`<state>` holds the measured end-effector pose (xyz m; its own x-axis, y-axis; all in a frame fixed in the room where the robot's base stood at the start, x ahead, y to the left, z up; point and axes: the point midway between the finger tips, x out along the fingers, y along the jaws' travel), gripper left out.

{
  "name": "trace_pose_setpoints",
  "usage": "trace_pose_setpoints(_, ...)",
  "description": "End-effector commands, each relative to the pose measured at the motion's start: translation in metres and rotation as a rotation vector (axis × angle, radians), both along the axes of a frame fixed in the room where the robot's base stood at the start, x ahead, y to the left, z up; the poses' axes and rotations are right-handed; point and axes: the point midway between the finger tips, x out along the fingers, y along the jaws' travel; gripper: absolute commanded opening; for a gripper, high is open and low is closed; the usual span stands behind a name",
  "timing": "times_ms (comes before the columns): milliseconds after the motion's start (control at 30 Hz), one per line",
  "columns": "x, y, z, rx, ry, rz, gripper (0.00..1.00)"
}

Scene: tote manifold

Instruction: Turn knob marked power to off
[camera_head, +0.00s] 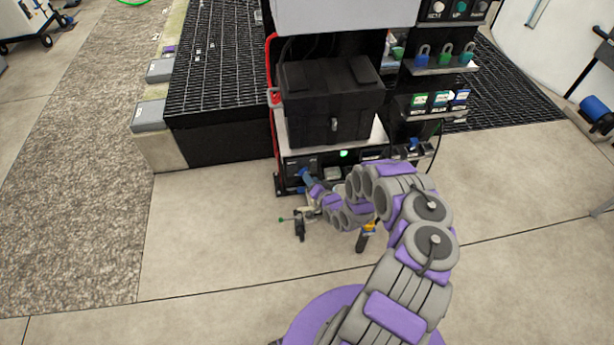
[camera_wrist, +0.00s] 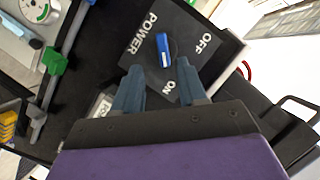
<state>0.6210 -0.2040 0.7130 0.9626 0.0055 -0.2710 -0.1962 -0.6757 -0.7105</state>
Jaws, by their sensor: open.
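A blue knob (camera_wrist: 163,50) stands on a dark plate (camera_wrist: 182,22) in the wrist view. The plate is lettered POWER at left, OFF at upper right and ON below the knob. The knob's long side runs roughly up and down in the picture. My gripper (camera_wrist: 165,82) is open, with its two blue-grey fingers apart and pointing toward the plate. The knob lies beyond the fingertips, between their lines, and nothing is held. In the head view my gripper (camera_head: 308,180) is at the lower left of the cart's front panel, and the knob cannot be made out there.
A black case (camera_head: 332,100) sits on the cart above the panel. Padlocks (camera_head: 445,53) hang at the cart's right. The floor (camera_head: 200,230) at left is open.

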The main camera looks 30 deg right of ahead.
Motion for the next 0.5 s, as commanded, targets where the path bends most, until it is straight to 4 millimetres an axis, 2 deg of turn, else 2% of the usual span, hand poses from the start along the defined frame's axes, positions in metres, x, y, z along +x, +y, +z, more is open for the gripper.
trace_pose_setpoints(233, 0.03, 0.003, -0.007, -0.005, -0.004, 0.001, 0.41)
trace_pose_setpoints(500, 0.043, 0.0, -0.012, -0.001, -0.001, 0.0, 0.41)
